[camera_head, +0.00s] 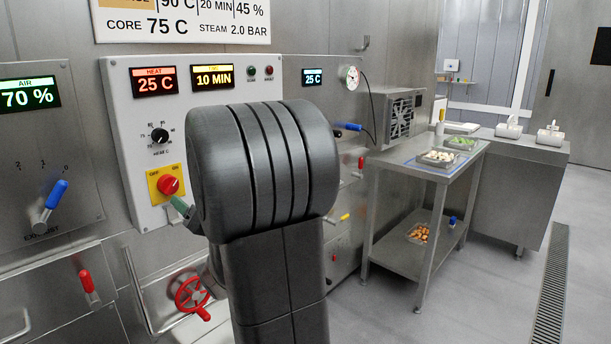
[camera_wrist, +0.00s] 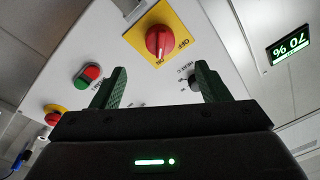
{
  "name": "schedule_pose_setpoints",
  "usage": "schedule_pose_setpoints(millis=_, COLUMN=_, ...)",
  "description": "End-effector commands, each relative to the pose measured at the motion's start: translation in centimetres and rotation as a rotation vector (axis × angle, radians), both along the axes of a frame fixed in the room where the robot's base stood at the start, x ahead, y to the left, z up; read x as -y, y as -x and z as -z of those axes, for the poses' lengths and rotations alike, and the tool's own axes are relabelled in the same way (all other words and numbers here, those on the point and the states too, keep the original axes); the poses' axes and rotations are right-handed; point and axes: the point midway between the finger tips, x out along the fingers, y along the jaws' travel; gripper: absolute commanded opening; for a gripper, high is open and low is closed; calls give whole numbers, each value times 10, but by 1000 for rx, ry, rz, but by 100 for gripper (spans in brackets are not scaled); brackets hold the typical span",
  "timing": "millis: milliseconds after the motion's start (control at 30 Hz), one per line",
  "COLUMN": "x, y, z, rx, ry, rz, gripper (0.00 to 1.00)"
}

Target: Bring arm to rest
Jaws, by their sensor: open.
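My gripper (camera_wrist: 158,82) is open and empty in the wrist view, with its two green fingers apart. A red rotary switch on a yellow plate (camera_wrist: 158,42) shows just beyond and between the fingertips; I cannot tell the exact gap. In the head view the same red switch (camera_head: 168,185) is on the white control panel (camera_head: 125,130), with a green fingertip (camera_head: 180,206) just below and right of it. My dark arm fills the middle of the head view and hides most of the gripper and part of the panel.
A red-green button (camera_wrist: 88,75) and a red button on yellow (camera_wrist: 52,115) are on the panel. A blue-handled lever (camera_head: 55,195) and red handwheel (camera_head: 192,294) are nearby. A steel table (camera_head: 400,165) with food trays stands right. Open floor lies at lower right.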

Motion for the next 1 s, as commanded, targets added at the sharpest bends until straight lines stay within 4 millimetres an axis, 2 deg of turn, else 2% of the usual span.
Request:
schedule_pose_setpoints(millis=300, x=-49, y=-41, z=-7, rx=0, ry=2, rz=-2, gripper=69)
schedule_pose_setpoints(millis=500, x=-72, y=-61, z=-11, rx=1, ry=0, rz=-1, gripper=69)
schedule_pose_setpoints(millis=700, x=-83, y=-70, z=-12, rx=0, ry=2, rz=0, gripper=69)
schedule_pose_setpoints(millis=1000, x=-83, y=-71, z=-12, rx=6, ry=6, rz=0, gripper=69)
